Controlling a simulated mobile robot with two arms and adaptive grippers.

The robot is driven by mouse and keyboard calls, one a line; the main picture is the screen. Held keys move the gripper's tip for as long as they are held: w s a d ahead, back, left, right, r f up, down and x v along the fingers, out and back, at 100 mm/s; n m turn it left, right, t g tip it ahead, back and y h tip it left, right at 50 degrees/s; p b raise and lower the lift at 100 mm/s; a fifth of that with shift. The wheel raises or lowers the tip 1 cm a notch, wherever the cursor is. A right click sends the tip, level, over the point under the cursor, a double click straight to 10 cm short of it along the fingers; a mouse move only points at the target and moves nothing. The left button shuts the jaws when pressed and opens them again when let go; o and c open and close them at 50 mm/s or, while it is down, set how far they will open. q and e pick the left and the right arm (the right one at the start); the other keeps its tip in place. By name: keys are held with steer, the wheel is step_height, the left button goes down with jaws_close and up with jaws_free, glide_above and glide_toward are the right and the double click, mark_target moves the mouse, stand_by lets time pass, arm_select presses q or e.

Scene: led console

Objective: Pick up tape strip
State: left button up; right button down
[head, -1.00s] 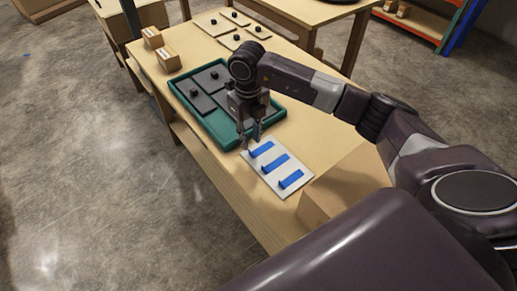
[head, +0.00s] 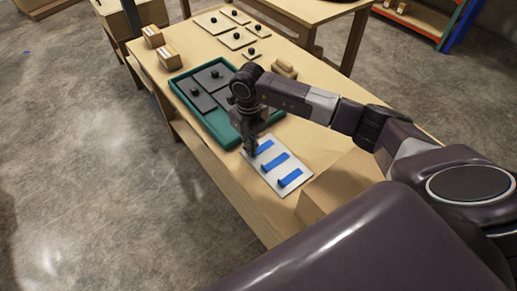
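Several blue tape strips lie on a pale card on the wooden table (head: 330,183). The near strip (head: 290,178), the middle strip (head: 275,163) and the far strip (head: 265,147) each have a raised tab at the left end. The card (head: 271,180) lies flat next to the green tray. My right gripper (head: 252,151) points down at the left end of the far strip. Its fingertips look close together there, but whether they pinch the strip's tab is too small to tell. My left gripper is not in view.
A green tray (head: 222,132) holding dark grey plates with black knobs stands just behind the card. A cardboard box (head: 345,185) stands to the card's right. Two small boxes (head: 153,36) and pale knobbed plates (head: 213,22) sit toward the far end.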

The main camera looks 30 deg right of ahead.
steer(key=shift+r, duration=0.5)
step_height(320, 180, up, 23)
stand_by(0.7)
